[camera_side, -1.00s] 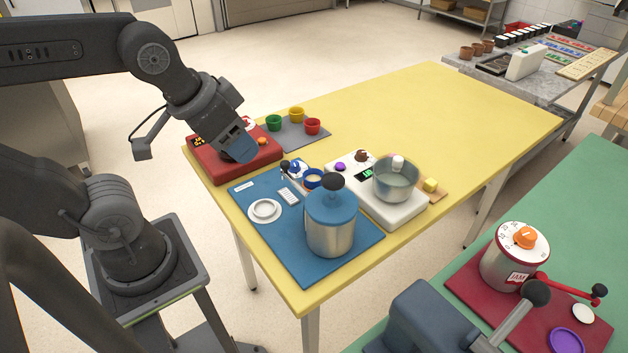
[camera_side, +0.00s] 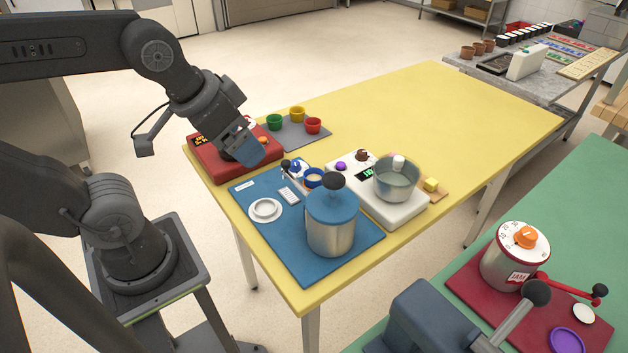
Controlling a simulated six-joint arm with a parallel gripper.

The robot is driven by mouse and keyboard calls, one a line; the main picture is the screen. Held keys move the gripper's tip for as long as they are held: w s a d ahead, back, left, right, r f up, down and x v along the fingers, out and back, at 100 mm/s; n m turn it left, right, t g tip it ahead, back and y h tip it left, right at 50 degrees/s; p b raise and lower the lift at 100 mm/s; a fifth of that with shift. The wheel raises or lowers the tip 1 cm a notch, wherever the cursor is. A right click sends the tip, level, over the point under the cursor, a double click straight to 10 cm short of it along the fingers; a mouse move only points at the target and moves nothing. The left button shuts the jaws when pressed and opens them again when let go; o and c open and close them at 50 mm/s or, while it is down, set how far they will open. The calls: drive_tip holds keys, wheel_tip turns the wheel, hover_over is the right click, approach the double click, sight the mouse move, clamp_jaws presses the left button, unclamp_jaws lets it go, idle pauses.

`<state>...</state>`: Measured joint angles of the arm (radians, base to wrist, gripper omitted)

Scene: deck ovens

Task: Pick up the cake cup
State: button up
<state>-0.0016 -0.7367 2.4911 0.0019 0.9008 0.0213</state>
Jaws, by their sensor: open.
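Three small cups stand on a grey mat (camera_side: 291,138) at the table's far left: a green cup (camera_side: 274,122), a yellow cup (camera_side: 297,114) and a red cup (camera_side: 313,125). I cannot tell which thing is the cake cup; no label shows. My gripper (camera_side: 250,158) hangs over the red device (camera_side: 208,165), left of and nearer than the cups. It is open and apart from the cups. Its jaws are dark with a blue part at the tip and hide part of the red device.
A blue mat (camera_side: 345,262) holds a steel canister (camera_side: 332,232) with a blue lid and a white dish (camera_side: 265,209). A white scale (camera_side: 400,211) carries a steel pot (camera_side: 397,183). The yellow table (camera_side: 440,110) is clear behind these.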

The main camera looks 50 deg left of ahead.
drive_tip(key=w+a+m+g, duration=0.2)
drive_tip(key=w+m, duration=0.4)
drive_tip(key=w, duration=0.2)
drive_tip(key=m+g+y, duration=0.1)
drive_tip(key=m+g, duration=0.3)
drive_tip(key=m, duration=0.8)
hover_over(314, 174)
drive_tip(key=s+d, duration=0.1)
drive_tip(key=d, duration=0.1)
drive_tip(key=f, duration=1.9)
drive_tip(key=shift+s+d+f, duration=0.1)
drive_tip(key=shift+d+f, duration=0.1)
drive_tip(key=shift+f, duration=0.1)
drive_tip(key=shift+a+f, duration=0.2)
drive_tip(key=shift+f, duration=1.25)
drive_tip(key=shift+a+f, duration=0.15)
drive_tip(key=shift+f, duration=1.3)
drive_tip(key=c, duration=1)
